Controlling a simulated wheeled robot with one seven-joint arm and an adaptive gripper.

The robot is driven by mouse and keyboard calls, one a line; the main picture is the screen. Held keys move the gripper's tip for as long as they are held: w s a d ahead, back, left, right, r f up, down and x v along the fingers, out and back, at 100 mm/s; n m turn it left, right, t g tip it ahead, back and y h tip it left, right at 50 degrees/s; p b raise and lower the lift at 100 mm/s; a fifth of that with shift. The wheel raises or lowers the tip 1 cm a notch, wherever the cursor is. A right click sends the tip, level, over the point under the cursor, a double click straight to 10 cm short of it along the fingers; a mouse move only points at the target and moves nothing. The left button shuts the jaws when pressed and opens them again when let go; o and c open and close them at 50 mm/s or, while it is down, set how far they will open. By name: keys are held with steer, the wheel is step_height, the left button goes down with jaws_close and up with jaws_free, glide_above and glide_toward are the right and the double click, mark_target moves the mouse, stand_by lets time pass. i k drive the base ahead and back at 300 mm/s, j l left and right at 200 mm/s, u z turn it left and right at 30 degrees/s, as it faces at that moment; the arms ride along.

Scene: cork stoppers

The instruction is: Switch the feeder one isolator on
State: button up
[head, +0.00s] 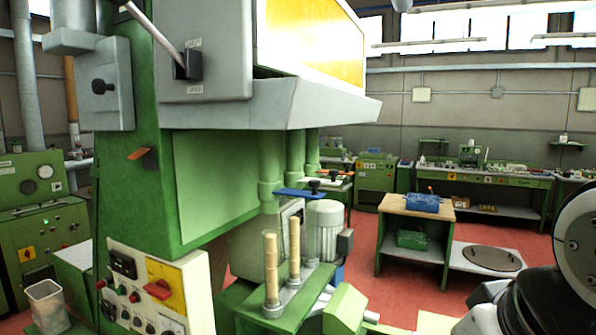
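A grey panel (222,84) on the green machine carries a lever switch (188,65) with a black base. Small labels sit above and below the base, too small to read. A grey box (106,90) to its left carries a black rotary knob (102,87). Lower down, a red rotary switch (159,289) sits on a yellow plate. I cannot tell which of these is the feeder one isolator. My gripper is not in view; only parts of my arm show at the lower right.
Two upright stacks of corks (271,272) stand on the machine's green bed. A control panel (140,299) with several buttons juts out below. A clear bin (47,305) is at the lower left. A wooden-topped bench (397,203) stands behind, with open red floor around it.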

mark_target(160, 291)
steer(key=j+u, duration=0.3)
steer(key=u, duration=0.15)
steer(key=j+u, duration=0.3)
steer(key=u, duration=0.15)
steer(key=i+j+u, duration=0.1)
steer(key=j+u, duration=0.15)
steer(key=u, duration=0.2)
